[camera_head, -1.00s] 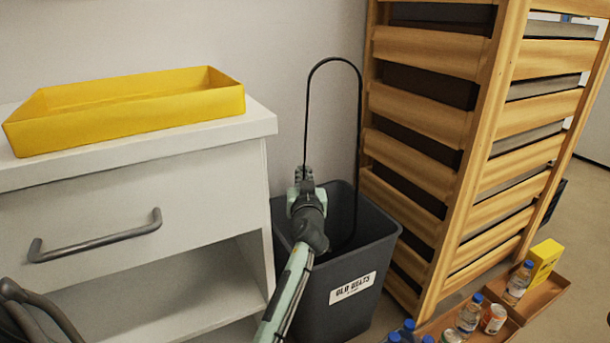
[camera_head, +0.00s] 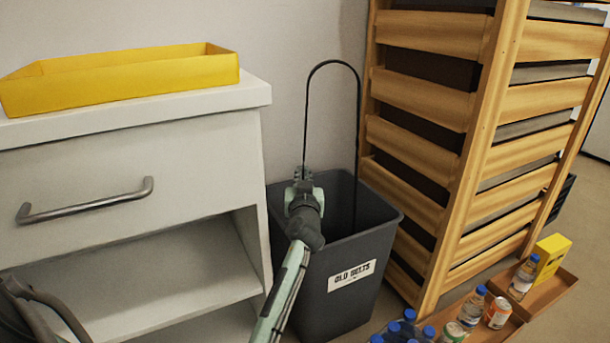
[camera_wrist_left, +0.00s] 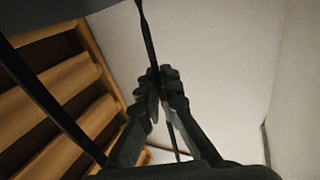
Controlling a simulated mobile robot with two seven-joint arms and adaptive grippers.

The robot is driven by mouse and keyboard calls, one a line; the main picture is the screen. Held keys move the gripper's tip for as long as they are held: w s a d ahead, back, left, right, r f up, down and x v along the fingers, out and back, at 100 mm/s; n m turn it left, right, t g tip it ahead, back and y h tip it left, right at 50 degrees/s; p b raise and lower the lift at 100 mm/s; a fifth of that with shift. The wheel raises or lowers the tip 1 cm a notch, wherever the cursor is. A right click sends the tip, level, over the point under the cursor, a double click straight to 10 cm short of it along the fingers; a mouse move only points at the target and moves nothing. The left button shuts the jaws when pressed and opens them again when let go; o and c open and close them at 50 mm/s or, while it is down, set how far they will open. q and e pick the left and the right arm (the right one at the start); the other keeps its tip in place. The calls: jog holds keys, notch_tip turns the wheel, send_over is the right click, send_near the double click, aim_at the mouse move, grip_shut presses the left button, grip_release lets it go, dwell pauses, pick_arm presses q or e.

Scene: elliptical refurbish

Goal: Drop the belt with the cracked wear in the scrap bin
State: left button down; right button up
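A black belt (camera_head: 334,63) stands up as a tall narrow loop, and its right side hangs down inside the dark grey bin (camera_head: 340,289) labelled "OLD BELTS". My left gripper (camera_head: 303,178) is over the bin's left rim, with its fingers pointing up and shut on the left side of the belt. In the left wrist view the fingers (camera_wrist_left: 159,84) close around the belt strand (camera_wrist_left: 147,35). Cracks on the belt are too small to tell. My right gripper is not in view.
A white cabinet (camera_head: 198,236) with a yellow tray (camera_head: 130,92) on top stands left of the bin. A wooden slatted rack (camera_head: 421,127) stands close on the right. Bottles, cans and a yellow box (camera_head: 550,256) sit in low trays at lower right.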

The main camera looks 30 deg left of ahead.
pick_arm(q)
jog(key=shift+f, duration=0.25)
jog(key=c, duration=1.6)
grip_release()
jog(key=shift+c, duration=0.2)
